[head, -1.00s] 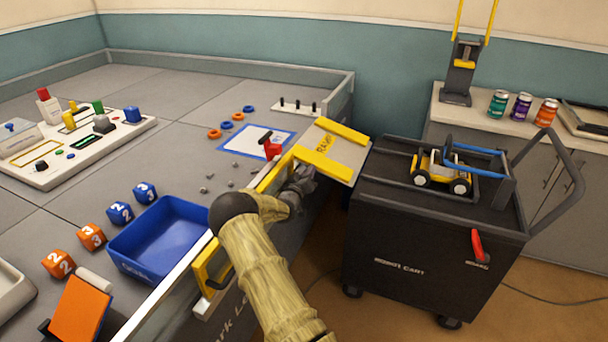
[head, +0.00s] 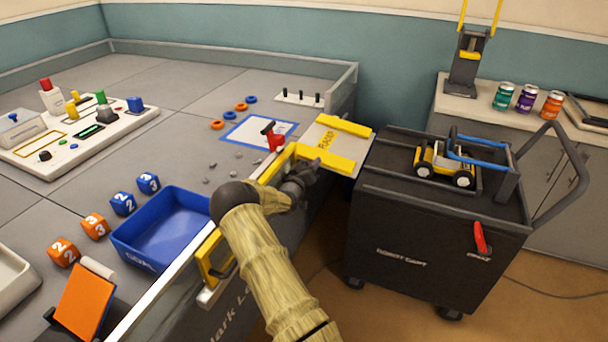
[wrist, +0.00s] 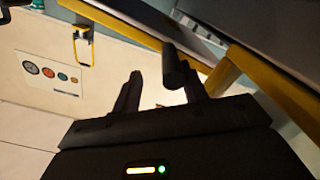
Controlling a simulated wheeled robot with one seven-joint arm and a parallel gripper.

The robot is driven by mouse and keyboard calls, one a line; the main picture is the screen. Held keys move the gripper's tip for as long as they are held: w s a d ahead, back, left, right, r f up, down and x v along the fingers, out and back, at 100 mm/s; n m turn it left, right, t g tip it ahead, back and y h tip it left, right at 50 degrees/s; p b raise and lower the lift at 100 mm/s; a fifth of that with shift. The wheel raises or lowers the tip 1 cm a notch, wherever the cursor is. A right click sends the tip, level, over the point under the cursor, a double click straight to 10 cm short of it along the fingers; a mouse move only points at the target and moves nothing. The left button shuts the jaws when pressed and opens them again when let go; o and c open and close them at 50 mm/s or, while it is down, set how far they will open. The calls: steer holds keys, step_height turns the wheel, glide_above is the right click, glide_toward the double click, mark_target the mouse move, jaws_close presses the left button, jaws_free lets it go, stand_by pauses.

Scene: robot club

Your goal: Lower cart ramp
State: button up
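The cart ramp (head: 318,142), a pale plate with yellow side strips and lettering, spans from the table's edge toward the black cart (head: 420,230). It looks nearly level; I cannot tell whether its far end touches the cart. My gripper (head: 309,171) is at the ramp's near side, by the yellow strip, beside the table wall. In the wrist view, my gripper (wrist: 160,90) has its two dark fingers apart. A short dark bar (wrist: 173,66) shows between them, nearer the right finger; contact is unclear. Yellow strips (wrist: 270,88) run past at the right.
A yellow and white toy vehicle (head: 445,165) stands on the cart, by a blue bar. A red lever (head: 480,238) is on the cart's side. A red-topped clamp (head: 274,138) stands by the ramp's table end. A blue bin (head: 165,230) is at the table's near edge.

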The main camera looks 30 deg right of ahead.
steer(key=p+v, duration=0.1)
steer(key=v, duration=1)
steer(key=shift+s+a+p, duration=0.2)
steer(key=shift+p, duration=0.15)
